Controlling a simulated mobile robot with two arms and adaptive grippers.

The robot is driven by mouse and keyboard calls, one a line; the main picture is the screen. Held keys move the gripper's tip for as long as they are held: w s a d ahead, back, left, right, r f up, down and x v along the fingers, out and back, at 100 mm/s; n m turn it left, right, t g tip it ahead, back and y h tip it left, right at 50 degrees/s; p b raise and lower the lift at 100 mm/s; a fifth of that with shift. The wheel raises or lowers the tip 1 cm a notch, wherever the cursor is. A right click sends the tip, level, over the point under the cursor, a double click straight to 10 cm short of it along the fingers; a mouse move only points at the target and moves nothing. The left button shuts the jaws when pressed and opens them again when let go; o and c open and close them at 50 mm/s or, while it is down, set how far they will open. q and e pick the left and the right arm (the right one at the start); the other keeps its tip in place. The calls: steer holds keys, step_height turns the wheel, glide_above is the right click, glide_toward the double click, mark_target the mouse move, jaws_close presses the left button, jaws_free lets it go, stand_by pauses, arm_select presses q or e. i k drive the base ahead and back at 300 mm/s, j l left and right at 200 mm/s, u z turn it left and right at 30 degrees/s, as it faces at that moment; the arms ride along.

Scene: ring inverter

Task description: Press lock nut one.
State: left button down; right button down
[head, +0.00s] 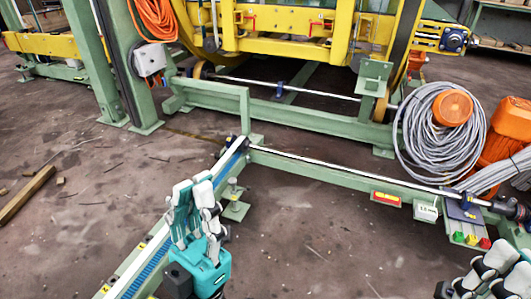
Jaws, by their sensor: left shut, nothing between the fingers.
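My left gripper (194,190), teal with white fingers, points up and away at the lower middle of the head view. It is shut and empty, in front of the green rail with a blue strip (153,269). Small yellow tags sit along that rail, one marked 1 (141,245) and one marked 2 (105,289). A threaded foot with a nut (234,185) stands just right of the rail, beyond the gripper and apart from it in the picture. I cannot tell which part is lock nut one. My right gripper (490,268) is partly cut off at the bottom right; its fingertips are unclear.
A green cross beam with a pale rod (350,168) runs right from the rail. A panel with green, yellow and red blocks (470,238) sits at its right end. Coiled grey cable (425,135) and orange motors (510,120) stand behind. A wooden plank (25,193) lies left; the floor between is open.

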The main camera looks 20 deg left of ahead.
mark_target(248, 188)
steer(key=i, duration=1.15)
